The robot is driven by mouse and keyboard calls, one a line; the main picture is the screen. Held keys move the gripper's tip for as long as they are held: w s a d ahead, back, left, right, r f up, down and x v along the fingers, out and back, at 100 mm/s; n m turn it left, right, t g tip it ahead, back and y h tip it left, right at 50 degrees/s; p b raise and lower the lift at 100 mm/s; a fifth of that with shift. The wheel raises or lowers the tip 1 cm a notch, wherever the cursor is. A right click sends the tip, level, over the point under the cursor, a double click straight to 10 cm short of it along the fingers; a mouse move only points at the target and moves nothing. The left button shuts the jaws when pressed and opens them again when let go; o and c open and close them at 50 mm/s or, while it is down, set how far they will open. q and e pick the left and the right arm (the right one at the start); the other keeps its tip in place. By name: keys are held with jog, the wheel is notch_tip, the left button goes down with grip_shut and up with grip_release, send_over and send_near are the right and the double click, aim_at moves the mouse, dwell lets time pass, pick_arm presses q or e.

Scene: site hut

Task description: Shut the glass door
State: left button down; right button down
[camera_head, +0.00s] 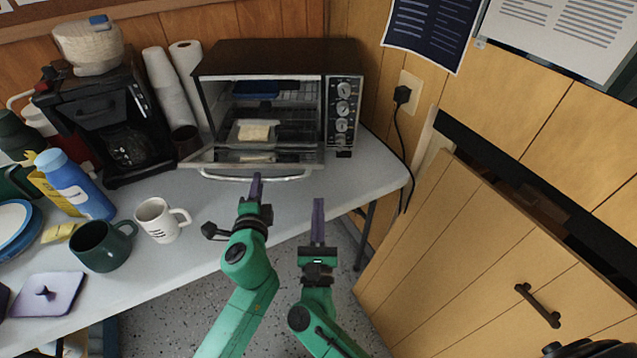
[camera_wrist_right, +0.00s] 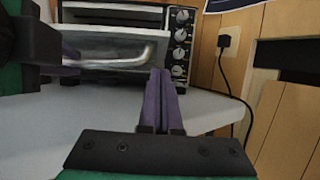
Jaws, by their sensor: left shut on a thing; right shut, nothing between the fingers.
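The toaster oven (camera_head: 276,58) stands at the back of the table. Its glass door (camera_head: 300,158) is folded down and open, with a metal bar handle (camera_head: 293,177) along its front edge. My left gripper (camera_head: 256,187) is at the middle of this handle, shut on it. In the right wrist view the door (camera_wrist_right: 100,45) and handle (camera_wrist_right: 140,58) show, with part of my left gripper at the left edge. My right gripper (camera_head: 318,213) is shut and empty, in front of the door and to the right, apart from it. Its closed fingers (camera_wrist_right: 160,100) show in the wrist view.
Inside the oven is a tray with a pale piece of food (camera_head: 253,132). A coffee maker (camera_head: 112,125) and paper rolls (camera_head: 160,90) stand left of it. A white mug (camera_head: 157,220), green mug (camera_head: 98,247) and blue bottle (camera_head: 75,185) are on the table's left. A wooden cabinet (camera_head: 450,265) is at right.

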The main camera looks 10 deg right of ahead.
aim_at(319, 168)
jog(key=w+r, duration=0.2)
jog(key=r, duration=0.1)
jog(key=w+r, duration=0.1)
jog(key=w, duration=0.1)
jog(key=shift+d+r, duration=0.25)
jog(key=shift+d, duration=0.1)
pick_arm(q)
jog(key=shift+f, duration=0.1)
pick_arm(e)
jog(key=shift+w+d+r, duration=0.15)
jog(key=shift+w+r, duration=0.1)
jog(key=shift+r, duration=0.5)
pick_arm(q)
jog(key=c, duration=0.8)
grip_release()
jog(key=shift+s, duration=0.1)
pick_arm(e)
jog(key=shift+f, duration=0.1)
